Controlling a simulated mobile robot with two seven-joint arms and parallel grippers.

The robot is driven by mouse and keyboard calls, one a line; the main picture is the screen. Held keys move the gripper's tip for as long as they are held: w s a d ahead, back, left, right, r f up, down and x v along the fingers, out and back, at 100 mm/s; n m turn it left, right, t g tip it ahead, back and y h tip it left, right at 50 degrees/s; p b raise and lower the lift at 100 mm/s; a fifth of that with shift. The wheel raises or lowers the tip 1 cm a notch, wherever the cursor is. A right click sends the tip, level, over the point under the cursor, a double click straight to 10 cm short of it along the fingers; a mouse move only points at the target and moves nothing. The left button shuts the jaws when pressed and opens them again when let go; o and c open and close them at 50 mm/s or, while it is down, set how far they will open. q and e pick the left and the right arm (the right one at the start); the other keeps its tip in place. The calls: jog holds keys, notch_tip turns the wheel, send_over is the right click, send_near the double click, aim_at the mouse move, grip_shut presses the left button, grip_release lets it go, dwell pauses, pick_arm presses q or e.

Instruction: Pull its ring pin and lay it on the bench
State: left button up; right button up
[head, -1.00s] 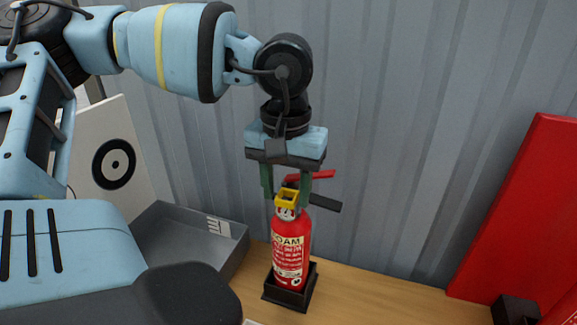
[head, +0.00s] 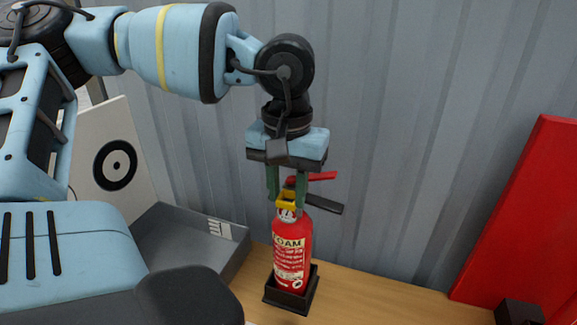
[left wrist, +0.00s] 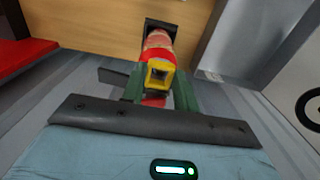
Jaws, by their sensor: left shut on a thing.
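The red foam extinguisher (head: 291,255) stands upright in a black square holder (head: 291,299) on the wooden bench (head: 370,301). It has a red lever (head: 322,176) and a black handle (head: 323,204) at its top. The yellow ring pin (head: 287,197) is at the extinguisher's neck and also shows in the left wrist view (left wrist: 160,73). My left gripper (head: 287,203) points down over the extinguisher's top, its green fingers shut on the ring pin from both sides. The exact finger contact is partly hidden. My right gripper is not in view.
A grey open tray (head: 185,240) with a label is left of the extinguisher. A white board with a black target (head: 114,165) stands behind it. A red panel (head: 525,220) and a small black block (head: 518,312) are at the right. Bench right of the extinguisher is clear.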

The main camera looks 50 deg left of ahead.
pick_arm(q)
jog(key=shift+s+d, duration=0.15)
jog(key=shift+s, duration=0.15)
jog(key=s, duration=0.1)
jog(key=s+d, duration=0.2)
jog(key=s, duration=0.1)
jog(key=shift+f, duration=0.15)
dwell(0.8)
jog(key=shift+d, duration=0.1)
dwell(0.3)
jog(key=shift+s+d, duration=0.35)
jog(key=shift+s, duration=0.25)
jog(key=shift+s+d, duration=0.3)
jog(key=shift+s, duration=0.3)
